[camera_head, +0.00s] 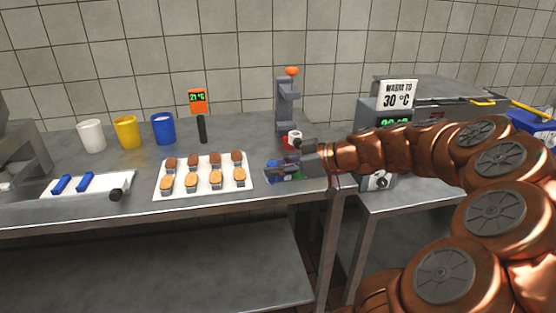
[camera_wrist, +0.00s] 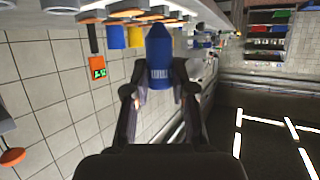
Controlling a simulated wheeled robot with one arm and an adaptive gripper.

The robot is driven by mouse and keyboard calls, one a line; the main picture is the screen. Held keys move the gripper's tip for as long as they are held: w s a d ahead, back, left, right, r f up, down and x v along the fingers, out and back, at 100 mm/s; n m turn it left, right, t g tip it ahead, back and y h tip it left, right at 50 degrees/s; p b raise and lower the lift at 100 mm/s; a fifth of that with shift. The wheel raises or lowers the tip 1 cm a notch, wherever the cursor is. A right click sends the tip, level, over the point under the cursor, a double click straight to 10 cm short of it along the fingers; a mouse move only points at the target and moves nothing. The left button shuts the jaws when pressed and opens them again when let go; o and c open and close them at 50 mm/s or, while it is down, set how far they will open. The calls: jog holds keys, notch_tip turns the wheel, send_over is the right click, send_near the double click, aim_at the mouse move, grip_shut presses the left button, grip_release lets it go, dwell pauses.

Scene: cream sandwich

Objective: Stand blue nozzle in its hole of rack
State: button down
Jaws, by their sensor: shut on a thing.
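The blue nozzle (camera_wrist: 158,50), a cone-tipped piece with a white marking on its side, is held between the two fingers of my gripper (camera_wrist: 158,88) in the wrist view. In the head view my gripper (camera_head: 285,168) is near the right front part of the steel table, right of the tray of biscuits. A small piece with blue and green parts (camera_head: 283,178) shows below and around the fingers; it may be the rack, but my gripper covers most of it. I cannot tell its holes or how far the nozzle is from it.
A white tray (camera_head: 159,190) of biscuits lies left of my gripper. White (camera_head: 91,136), yellow (camera_head: 127,132) and blue (camera_head: 163,129) cups stand behind. A grey stand with an orange knob (camera_head: 291,72) rises behind my gripper. A warming unit (camera_head: 371,116) stands to the right.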

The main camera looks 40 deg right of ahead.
jog(key=w+d, duration=0.2)
jog(key=w, duration=0.1)
jog(key=w+d+p, duration=0.1)
jog(key=w+d, duration=0.1)
jog(key=w, duration=0.1)
jog(key=w+d+f, duration=0.1)
jog(key=w+d, duration=0.2)
jog(key=shift+w+p, duration=0.1)
jog(key=shift+p, duration=0.3)
jog(key=shift+a+f+p, duration=0.1)
jog(key=shift+f+p, duration=0.2)
jog(key=shift+f, duration=1.5)
jog(key=shift+f+b, duration=0.15)
jog(key=shift+b, duration=0.15)
jog(key=c, duration=1)
grip_release()
jog(key=shift+o, duration=0.2)
jog(key=shift+r, duration=0.2)
jog(key=b+v, duration=0.1)
jog(key=v, duration=1.1)
